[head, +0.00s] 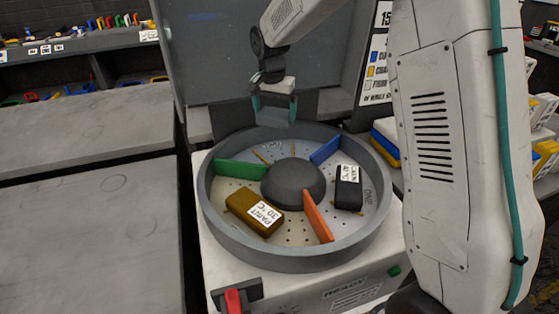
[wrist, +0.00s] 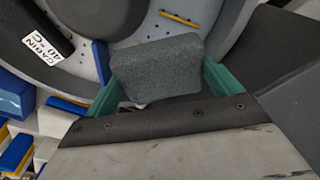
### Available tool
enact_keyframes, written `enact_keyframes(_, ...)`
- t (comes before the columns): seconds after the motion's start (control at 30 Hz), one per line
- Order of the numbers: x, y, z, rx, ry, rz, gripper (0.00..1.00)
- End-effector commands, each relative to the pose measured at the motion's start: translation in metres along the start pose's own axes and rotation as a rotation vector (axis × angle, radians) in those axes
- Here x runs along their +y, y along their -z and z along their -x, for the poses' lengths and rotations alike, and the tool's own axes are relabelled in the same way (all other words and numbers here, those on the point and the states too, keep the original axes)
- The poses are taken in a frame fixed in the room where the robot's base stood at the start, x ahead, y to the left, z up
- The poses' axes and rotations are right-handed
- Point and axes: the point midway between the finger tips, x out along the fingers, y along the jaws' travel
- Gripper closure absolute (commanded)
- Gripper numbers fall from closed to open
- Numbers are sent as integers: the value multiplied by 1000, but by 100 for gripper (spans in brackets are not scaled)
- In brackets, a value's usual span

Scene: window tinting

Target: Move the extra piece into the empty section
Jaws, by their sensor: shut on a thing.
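My gripper (head: 274,111) has teal fingers and is shut on a grey piece. The grey piece (wrist: 157,68) sits between the fingers in the wrist view. In the head view my gripper is at the back rim of a round grey tray (head: 230,252). Green (head: 241,170), blue (head: 325,150) and orange (head: 318,216) dividers split the tray around a dark hub (head: 292,183). The back section (head: 268,153), between green and blue, is empty. A brown block (head: 254,212) lies between green and orange. A black block (head: 348,188) lies between orange and blue.
The tray sits on a white machine with a red switch (head: 233,299) and a green button (head: 394,270). A grey bench (head: 80,235) is at the left. Blue and yellow bins (head: 385,147) stand at the right. A dark panel (head: 215,60) rises behind the tray.

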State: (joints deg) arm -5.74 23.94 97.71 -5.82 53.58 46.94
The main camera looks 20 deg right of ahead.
Motion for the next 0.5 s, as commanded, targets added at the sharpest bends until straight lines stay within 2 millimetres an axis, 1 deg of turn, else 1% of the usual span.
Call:
enact_keyframes(0.03, -7, 13, -14, -2, -6, -29, 39)
enact_keyframes(0.1, -14, 27, -27, -1, -9, -65, 39)
enact_keyframes(0.2, -21, 40, -41, 1, -12, -100, 39)
enact_keyframes(0.3, -24, 47, -50, 1, -15, -119, 39)
enact_keyframes(0.37, -24, 47, -59, 0, -16, -123, 39)
enact_keyframes(0.5, -24, 44, -86, 0, -17, -124, 39)
